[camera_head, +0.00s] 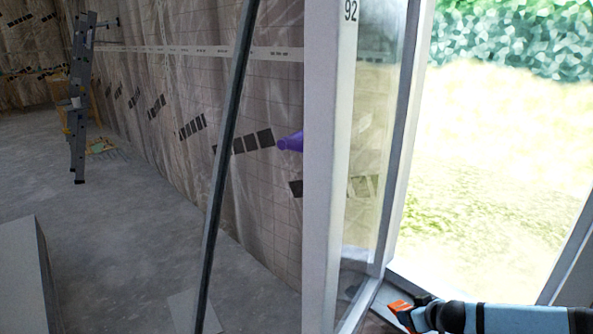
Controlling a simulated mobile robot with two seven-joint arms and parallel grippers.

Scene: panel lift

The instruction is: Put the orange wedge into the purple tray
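A small orange piece (399,306), which looks like the orange wedge, shows low in the view at the bottom corner of the window frame. My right gripper (412,314) is dark, at the end of a light blue arm coming in from the right. Its fingertips are at the orange piece and partly cover it. I cannot tell whether they are closed on it. No purple tray is recognisable. My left gripper is not in view.
A white frame post (321,170) marked 92 and a glazed panel stand in the middle. A purple tapered object (290,143) is partly hidden behind the post. A dark slanted bar (226,160) crosses the left half. A ladder (79,100) stands at the far left.

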